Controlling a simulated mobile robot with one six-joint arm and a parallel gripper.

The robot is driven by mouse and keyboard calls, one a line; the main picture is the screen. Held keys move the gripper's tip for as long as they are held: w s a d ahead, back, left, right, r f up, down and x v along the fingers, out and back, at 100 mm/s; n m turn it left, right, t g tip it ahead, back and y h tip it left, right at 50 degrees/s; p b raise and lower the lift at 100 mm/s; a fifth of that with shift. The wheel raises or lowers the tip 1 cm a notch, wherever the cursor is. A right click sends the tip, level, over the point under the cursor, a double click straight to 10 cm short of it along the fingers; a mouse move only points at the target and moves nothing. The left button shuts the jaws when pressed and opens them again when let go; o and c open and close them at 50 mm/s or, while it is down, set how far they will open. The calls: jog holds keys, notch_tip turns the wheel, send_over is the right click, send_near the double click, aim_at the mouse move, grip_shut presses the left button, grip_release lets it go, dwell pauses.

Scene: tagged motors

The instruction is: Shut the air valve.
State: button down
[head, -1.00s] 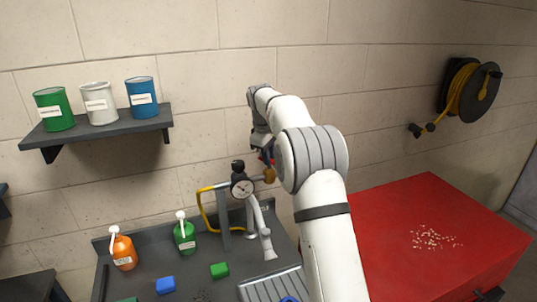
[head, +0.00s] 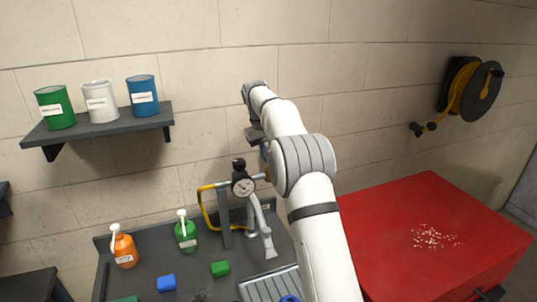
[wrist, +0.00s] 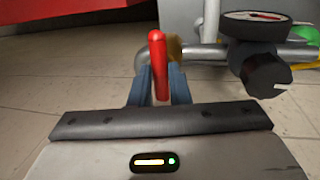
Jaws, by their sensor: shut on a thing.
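The air valve's red lever (wrist: 158,62) stands upright in the wrist view, in front of the horizontal grey pipe (wrist: 205,52). A bit of the brass valve body (wrist: 175,47) shows behind it. My gripper (wrist: 159,82) has its blue fingers on both sides of the lever and is shut on it. In the head view, my gripper (head: 264,152) is above the right end of the pipe, mostly hidden by my arm, and the lever cannot be seen. The lever's exact angle to the pipe is hard to tell.
A pressure gauge (head: 243,187) with a black knob (head: 238,163) sits on the pipe left of the gripper. Green (head: 186,234) and orange (head: 124,250) bottles stand on the grey bench. A red cabinet (head: 390,220) is at right. A shelf (head: 100,132) holds three cans.

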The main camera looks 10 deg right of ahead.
aim_at(265, 171)
dwell(0.4)
jog(key=c, duration=1.4)
grip_release()
jog(key=shift+o, duration=0.2)
notch_tip(265, 171, up, 8)
jog(key=a, duration=0.1)
jog(key=shift+s+a+f, duration=0.15)
jog(key=shift+a+f, duration=0.05)
jog(key=shift+a, duration=0.05)
